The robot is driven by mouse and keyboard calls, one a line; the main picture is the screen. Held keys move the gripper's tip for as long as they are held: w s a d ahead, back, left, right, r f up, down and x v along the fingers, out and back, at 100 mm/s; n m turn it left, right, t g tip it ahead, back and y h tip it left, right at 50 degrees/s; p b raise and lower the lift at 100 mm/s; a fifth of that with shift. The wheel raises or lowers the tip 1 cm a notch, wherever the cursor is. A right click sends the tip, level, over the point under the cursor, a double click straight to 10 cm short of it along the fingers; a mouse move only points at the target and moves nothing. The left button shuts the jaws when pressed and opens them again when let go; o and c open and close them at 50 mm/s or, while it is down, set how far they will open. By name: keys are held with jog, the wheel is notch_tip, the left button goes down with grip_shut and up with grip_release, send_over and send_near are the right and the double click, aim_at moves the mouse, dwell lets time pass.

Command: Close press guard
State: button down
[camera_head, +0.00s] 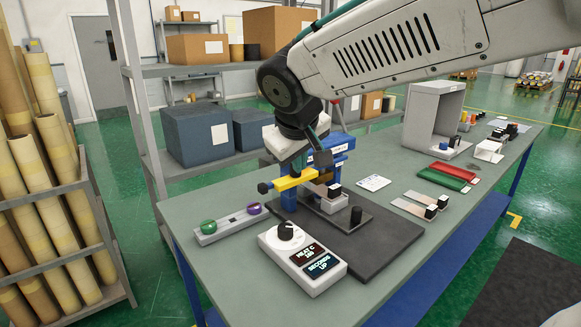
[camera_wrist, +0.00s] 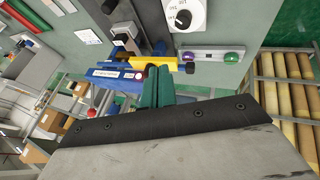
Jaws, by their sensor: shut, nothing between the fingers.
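The press (camera_head: 338,147) is a blue frame on a dark base plate on the green-grey bench. A yellow bar with a black knob (camera_head: 292,182) sticks out from its left side; I cannot tell for sure whether it is the guard. In the wrist view the blue frame (camera_wrist: 112,75) with a white label and the yellow bar (camera_wrist: 150,61) lie just beyond my fingers. My gripper (camera_wrist: 159,70) has green fingers shut together with nothing between them, tips close to the yellow bar; contact is unclear. In the head view my wrist hides part of the press.
A control box with a dial (camera_head: 303,259) stands in front of the press. A button bar with green and purple buttons (camera_head: 230,223) lies left of it. Red and green strips (camera_head: 440,177) and a grey open box (camera_head: 434,115) are farther right. Shelves with boxes stand behind.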

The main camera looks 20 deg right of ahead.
jog(key=w+a+n+t, duration=0.1)
jog(key=w+a, duration=0.2)
jog(key=w, duration=0.2)
send_near(289, 176)
jog(key=a+f, duration=0.2)
jog(key=f, duration=0.1)
jog(key=shift+a+f, duration=0.15)
jog(key=shift+a, duration=0.05)
jog(key=w+d, duration=0.1)
jog(key=d, duration=0.1)
jog(key=shift+w+d+f, duration=0.1)
jog(key=shift+w+d, duration=0.25)
jog(key=shift+d, duration=0.05)
jog(key=shift+w+d, duration=0.2)
jog(key=shift+d, duration=0.15)
